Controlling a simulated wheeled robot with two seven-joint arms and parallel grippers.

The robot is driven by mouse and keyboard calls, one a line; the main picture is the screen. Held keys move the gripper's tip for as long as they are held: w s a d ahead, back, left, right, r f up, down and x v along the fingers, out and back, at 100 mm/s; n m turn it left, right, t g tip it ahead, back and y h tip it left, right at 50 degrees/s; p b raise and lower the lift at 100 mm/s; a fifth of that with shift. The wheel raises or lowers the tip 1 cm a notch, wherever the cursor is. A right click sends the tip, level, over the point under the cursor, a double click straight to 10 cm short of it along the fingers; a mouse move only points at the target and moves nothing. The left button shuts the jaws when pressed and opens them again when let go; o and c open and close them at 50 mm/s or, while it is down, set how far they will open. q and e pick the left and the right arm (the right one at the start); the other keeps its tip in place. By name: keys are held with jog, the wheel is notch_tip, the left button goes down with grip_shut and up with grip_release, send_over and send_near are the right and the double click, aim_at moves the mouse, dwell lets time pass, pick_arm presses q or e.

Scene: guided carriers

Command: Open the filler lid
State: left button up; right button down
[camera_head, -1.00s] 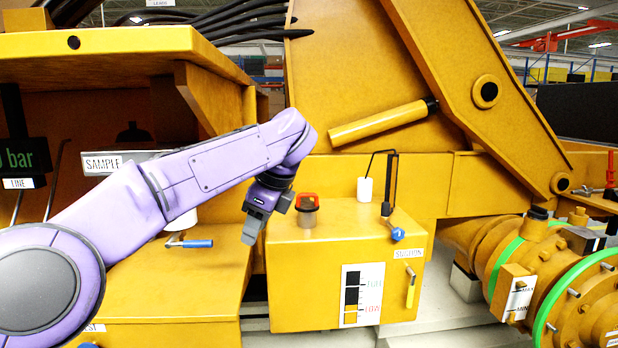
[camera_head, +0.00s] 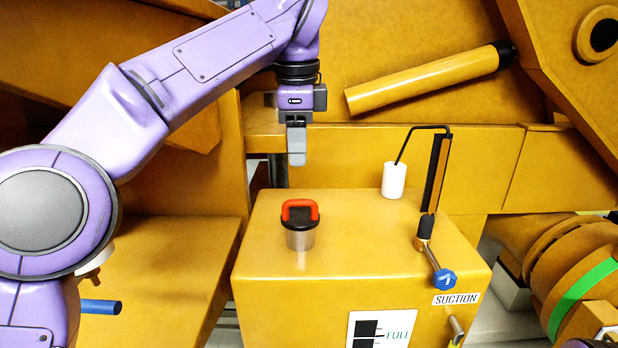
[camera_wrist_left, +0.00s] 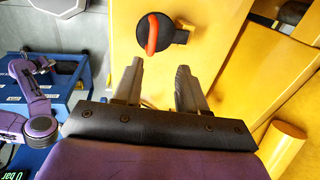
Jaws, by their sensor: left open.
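The filler lid (camera_head: 300,215) is a black cap with a red-orange loop handle, seated on a short metal neck on top of the yellow tank (camera_head: 350,235). The handle stands up from the cap. In the left wrist view the lid (camera_wrist_left: 160,38) lies just beyond the fingertips. My left gripper (camera_head: 296,160) points down above the lid, apart from it. Its two fingers (camera_wrist_left: 158,75) are spread with nothing between them in the left wrist view. My right gripper is not in either view.
On the tank, right of the lid, stand a white cylinder (camera_head: 393,180) on a bent black rod and a dark upright post (camera_head: 435,175). A blue-handled valve (camera_head: 444,280) sits at the tank's front edge. A yellow cylinder (camera_head: 425,80) slants behind. The tank top around the lid is clear.

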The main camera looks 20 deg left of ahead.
pick_arm(q)
jog(key=b, duration=0.2)
send_over(297, 200)
jog(key=s, duration=0.3)
notch_tip(297, 200, down, 5)
jog(key=w+f, duration=0.2)
jog(key=f, duration=0.1)
jog(key=w+f, duration=0.1)
jog(key=f, duration=0.1)
jog(key=shift+w, duration=0.2)
jog(key=shift+s+r, duration=0.15)
jog(key=shift+s, duration=0.3)
jog(key=shift+s+r, duration=0.1)
jog(key=shift+s, duration=0.05)
jog(key=shift+c, duration=0.6)
jog(key=c, duration=0.6)
grip_shut()
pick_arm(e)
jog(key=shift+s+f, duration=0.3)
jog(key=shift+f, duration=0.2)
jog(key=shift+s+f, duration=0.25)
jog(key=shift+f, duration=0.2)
